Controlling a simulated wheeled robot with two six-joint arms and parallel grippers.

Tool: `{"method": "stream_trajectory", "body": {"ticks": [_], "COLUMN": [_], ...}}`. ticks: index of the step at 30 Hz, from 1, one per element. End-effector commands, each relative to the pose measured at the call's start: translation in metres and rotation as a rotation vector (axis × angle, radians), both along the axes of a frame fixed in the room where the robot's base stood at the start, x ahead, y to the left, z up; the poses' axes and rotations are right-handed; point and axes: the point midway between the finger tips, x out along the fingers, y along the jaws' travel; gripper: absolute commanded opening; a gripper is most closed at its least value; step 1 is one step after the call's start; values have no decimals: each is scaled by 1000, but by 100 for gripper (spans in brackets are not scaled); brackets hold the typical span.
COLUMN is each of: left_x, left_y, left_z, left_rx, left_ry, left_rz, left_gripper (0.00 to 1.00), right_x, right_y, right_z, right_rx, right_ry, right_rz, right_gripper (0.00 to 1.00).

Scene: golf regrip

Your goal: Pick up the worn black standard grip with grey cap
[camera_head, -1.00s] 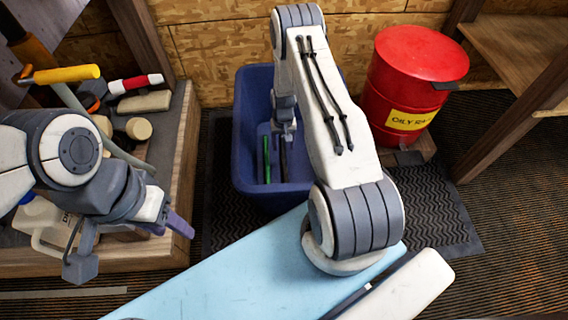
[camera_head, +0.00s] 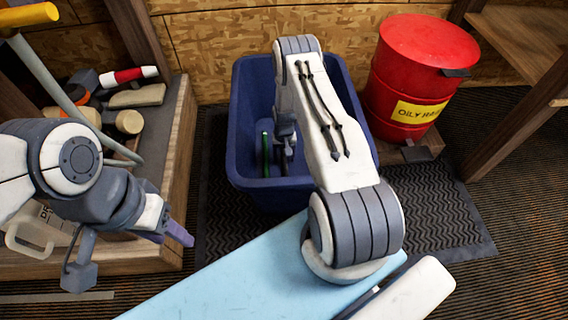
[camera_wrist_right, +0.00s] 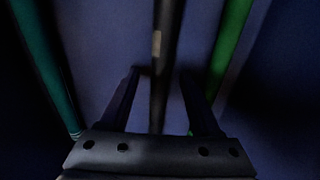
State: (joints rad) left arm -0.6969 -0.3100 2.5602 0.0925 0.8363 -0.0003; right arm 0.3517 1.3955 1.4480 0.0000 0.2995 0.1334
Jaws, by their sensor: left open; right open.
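A black grip (camera_wrist_right: 167,25) with a small pale mark stands in the right wrist view, running between the two fingers of my right gripper (camera_wrist_right: 160,76). The fingers are open, one on each side of it, with gaps visible. I cannot make out a grey cap. In the head view my right gripper (camera_head: 284,160) is down inside the blue bin (camera_head: 245,120), largely hidden by my forearm. My left gripper (camera_head: 178,232) is open and empty at the left, near the wooden bench edge.
A green grip (camera_wrist_right: 229,45) is close on the right of the black one, and a teal grip (camera_wrist_right: 42,65) is on the left. The bin walls surround my right gripper. A red oily-rags can (camera_head: 415,75) stands right of the bin.

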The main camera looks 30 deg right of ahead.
Motion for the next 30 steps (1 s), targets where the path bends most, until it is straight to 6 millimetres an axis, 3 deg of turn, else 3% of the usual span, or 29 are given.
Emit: {"method": "stream_trajectory", "body": {"ticks": [6,7,12,23,30], "left_x": [0,0,0,0,0], "left_y": [0,0,0,0,0], "left_z": [-1,-1,-1,1,29], "left_rx": [0,0,0,0,0], "left_ry": [0,0,0,0,0], "left_rz": [0,0,0,0,0], "left_gripper": [50,50,50,50,50], "right_x": [1,1,1,1,1], "right_y": [0,0,0,0,-1], "right_z": [-1,-1,-1,2,44], "right_rx": [-1,-1,-1,-1,-1], "right_ry": [-2,-2,-2,-2,-4], "right_rz": [0,0,0,0,0], "right_gripper": [64,60,0,0,0]}}
